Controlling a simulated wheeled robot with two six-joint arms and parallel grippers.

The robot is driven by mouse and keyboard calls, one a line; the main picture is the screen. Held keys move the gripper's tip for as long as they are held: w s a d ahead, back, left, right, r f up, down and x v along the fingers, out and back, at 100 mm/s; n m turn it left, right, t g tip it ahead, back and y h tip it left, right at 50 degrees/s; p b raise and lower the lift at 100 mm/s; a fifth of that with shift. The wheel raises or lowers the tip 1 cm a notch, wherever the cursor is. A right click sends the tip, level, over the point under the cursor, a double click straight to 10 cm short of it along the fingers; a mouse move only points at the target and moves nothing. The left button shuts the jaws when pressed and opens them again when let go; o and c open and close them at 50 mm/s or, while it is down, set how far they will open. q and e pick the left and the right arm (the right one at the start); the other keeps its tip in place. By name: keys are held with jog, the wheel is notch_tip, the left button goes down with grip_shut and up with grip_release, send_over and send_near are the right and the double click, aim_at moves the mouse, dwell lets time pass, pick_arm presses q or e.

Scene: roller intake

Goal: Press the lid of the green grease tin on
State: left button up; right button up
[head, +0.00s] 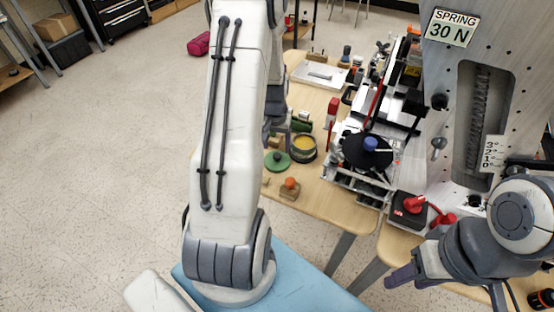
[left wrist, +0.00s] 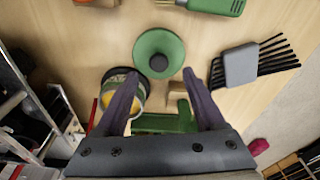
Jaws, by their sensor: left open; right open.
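The green lid (head: 277,161) with its dark knob lies flat on the wooden table, beside the open grease tin (head: 303,149), which shows yellow grease. They are apart. In the left wrist view the lid (left wrist: 159,50) lies just beyond my left fingertips, and the tin (left wrist: 104,100) is partly hidden behind one finger. My left gripper (left wrist: 160,75) is open and empty above the table; in the head view it is mostly hidden behind my arm. My right gripper (head: 394,279) is open and empty at the lower right, away from the tin.
A small block with an orange knob (head: 290,186) stands near the table's front edge. A black-bristled brush (left wrist: 242,65) lies right of the lid in the left wrist view. A roller machine (head: 365,150) and a panel marked spring 30 N (head: 453,28) stand to the right.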

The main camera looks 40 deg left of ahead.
aim_at(277, 155)
pick_arm(q)
jog(key=f, duration=0.4)
jog(key=shift+w+f, duration=0.2)
jog(key=shift+f, duration=0.15)
jog(key=shift+c, duration=0.3)
grip_shut()
jog(key=shift+r, duration=0.1)
